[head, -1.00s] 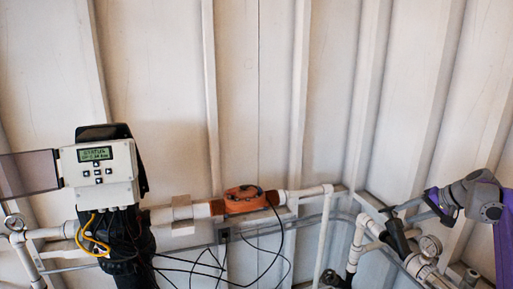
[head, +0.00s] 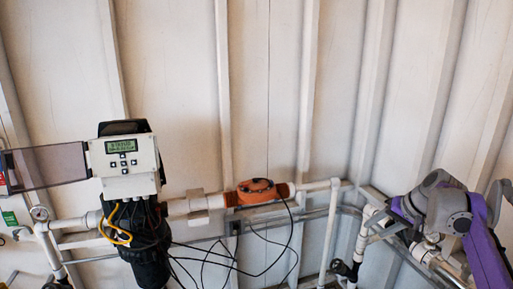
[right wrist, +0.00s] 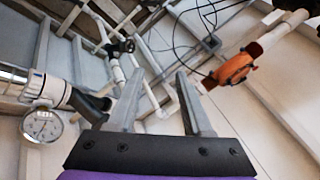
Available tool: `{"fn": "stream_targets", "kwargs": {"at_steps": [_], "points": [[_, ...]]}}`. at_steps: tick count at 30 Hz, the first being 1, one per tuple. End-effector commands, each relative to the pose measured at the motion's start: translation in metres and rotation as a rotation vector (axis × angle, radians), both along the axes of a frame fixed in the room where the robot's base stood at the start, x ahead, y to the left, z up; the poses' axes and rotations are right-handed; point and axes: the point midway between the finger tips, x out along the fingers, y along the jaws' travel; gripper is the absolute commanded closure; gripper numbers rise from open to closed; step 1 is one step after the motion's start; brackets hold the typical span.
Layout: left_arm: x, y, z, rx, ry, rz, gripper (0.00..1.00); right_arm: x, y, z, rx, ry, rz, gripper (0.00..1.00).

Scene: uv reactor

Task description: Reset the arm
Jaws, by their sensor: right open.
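My right arm comes in from the right in the head view, with purple and grey links. Its gripper (head: 376,222) is in front of the white pipes at the lower right. In the right wrist view the two grey fingers (right wrist: 158,78) stand apart with nothing between them; the gripper is open and empty. White pipes and an orange fitting (right wrist: 234,66) lie beyond the fingers. My left gripper is not in view.
A control box (head: 124,160) with a small screen and an open tinted cover hangs at left. An orange fitting (head: 257,191) sits on the wall pipe, with black cables below. A pressure gauge (right wrist: 41,125) is close to the left of the right gripper. The upper wall is clear.

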Motion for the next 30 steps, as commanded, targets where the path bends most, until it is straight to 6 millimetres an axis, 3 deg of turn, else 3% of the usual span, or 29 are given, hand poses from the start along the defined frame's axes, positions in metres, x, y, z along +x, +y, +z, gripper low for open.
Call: {"fn": "stream_targets", "kwargs": {"at_steps": [1, 3, 9, 18, 24, 30], "points": [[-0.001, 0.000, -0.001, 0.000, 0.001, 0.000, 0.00, -0.018, 0.023, -0.005, -0.030, 0.007, 0.024, 0.50], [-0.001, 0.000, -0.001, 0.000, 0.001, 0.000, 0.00, -0.041, 0.048, -0.014, -0.079, 0.010, 0.051, 0.50], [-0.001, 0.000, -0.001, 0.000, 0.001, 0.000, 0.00, -0.120, 0.107, -0.051, -0.216, 0.006, 0.130, 0.50], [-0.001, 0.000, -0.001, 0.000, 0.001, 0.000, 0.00, -0.244, 0.157, -0.140, -0.408, -0.045, 0.250, 0.50], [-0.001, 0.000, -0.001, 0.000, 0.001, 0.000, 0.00, -0.289, 0.166, -0.184, -0.483, -0.079, 0.300, 0.50], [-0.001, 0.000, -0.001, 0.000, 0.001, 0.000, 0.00, -0.297, 0.166, -0.193, -0.499, -0.086, 0.308, 0.50]]}}
